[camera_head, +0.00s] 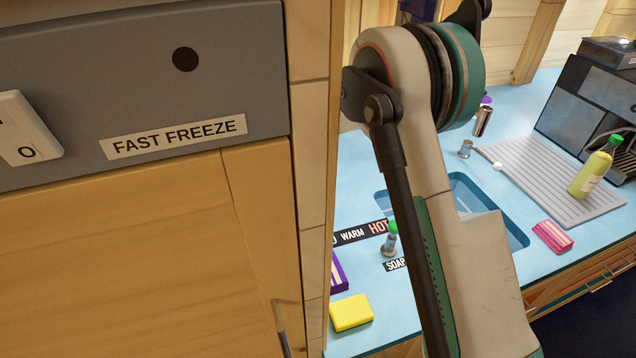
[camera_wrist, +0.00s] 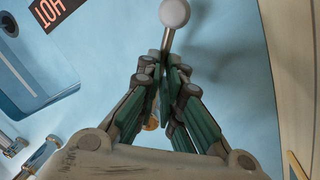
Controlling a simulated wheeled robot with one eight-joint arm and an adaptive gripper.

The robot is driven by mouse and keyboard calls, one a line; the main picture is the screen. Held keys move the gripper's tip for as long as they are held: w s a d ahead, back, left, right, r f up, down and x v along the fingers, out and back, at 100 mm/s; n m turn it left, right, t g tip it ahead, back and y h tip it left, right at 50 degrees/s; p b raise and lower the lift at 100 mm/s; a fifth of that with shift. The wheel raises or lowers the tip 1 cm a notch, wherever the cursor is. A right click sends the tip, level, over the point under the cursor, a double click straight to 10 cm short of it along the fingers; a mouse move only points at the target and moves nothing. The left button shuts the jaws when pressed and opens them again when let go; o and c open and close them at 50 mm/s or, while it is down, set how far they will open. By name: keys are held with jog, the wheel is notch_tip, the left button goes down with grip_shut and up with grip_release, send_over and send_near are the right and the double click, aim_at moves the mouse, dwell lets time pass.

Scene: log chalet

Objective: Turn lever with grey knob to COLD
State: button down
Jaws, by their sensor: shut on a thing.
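In the wrist view, the lever's grey knob (camera_wrist: 174,13) is a pale ball at the top of a short metal rod (camera_wrist: 167,42). My gripper (camera_wrist: 166,70) is shut on this rod, below the knob. A HOT label (camera_wrist: 52,12) shows at the upper left of the wrist view, away from the gripper. In the head view, the label strip (camera_head: 360,233) reads WARM and HOT; its left end, where one more letter shows, is cut off by the cabinet. My gripper is not visible in the head view.
A cabinet with a FAST FREEZE panel (camera_head: 140,80) fills the left of the head view. The blue counter holds a sink (camera_head: 490,205), a green-topped soap dispenser (camera_head: 389,245), a yellow sponge (camera_head: 350,312), a pink sponge (camera_head: 552,237) and a bottle (camera_head: 592,172) on a drainer.

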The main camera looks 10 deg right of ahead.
jog(key=shift+f, duration=0.15)
jog(key=c, duration=1.7)
grip_release()
notch_tip(320, 180, up, 12)
jog(key=w+a, duration=0.1)
jog(key=a, duration=0.1)
jog(key=shift+w, duration=0.1)
